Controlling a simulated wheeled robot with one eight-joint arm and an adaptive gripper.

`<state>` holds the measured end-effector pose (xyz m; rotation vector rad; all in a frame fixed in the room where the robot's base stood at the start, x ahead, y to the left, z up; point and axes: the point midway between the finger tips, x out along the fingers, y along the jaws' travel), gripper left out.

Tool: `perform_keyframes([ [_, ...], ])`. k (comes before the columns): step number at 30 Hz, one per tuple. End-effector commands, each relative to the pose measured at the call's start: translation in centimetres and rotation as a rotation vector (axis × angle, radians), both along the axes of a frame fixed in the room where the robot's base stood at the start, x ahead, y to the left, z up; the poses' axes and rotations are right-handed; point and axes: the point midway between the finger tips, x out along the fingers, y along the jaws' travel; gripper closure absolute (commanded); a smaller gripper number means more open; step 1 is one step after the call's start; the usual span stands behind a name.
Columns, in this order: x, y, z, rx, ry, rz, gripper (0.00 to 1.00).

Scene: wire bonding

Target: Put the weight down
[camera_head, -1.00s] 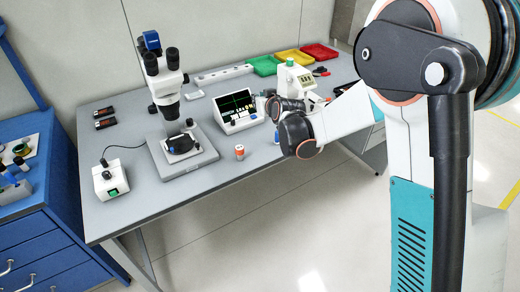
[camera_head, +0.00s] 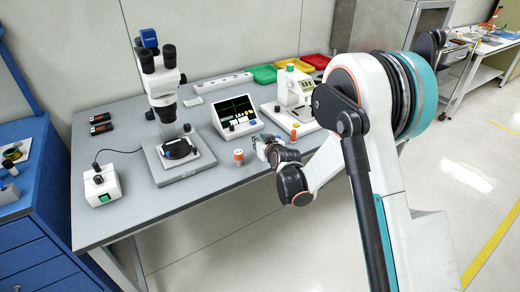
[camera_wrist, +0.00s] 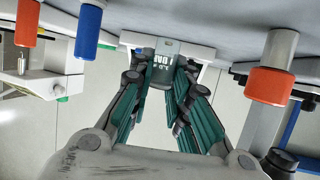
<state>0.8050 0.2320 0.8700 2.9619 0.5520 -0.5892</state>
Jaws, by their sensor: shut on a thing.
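My gripper (camera_head: 262,143) is at the front edge of the grey table (camera_head: 205,205), right of a small orange-topped cylinder (camera_head: 238,157). The fingers sit on both sides of the weight. In the head view the weight is too small and too covered by the gripper to make out. I cannot tell whether its base touches the table.
The orange-topped cylinder also shows at the right of the wrist view (camera_wrist: 268,85). A screen unit (camera_head: 236,115) stands behind the gripper, a white bonding machine (camera_head: 295,95) to its right, and a microscope (camera_head: 165,95) to the left. Bare tabletop lies around the orange-topped cylinder.

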Motion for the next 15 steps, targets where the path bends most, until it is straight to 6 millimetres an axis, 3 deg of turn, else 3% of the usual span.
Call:
perform_keyframes([
  [4, 0.0, 0.0, -2.4, 0.000, 0.000, 0.000, 0.90],
  [15, 0.0, 0.0, -2.7, 0.000, 0.000, 0.000, 0.90],
])
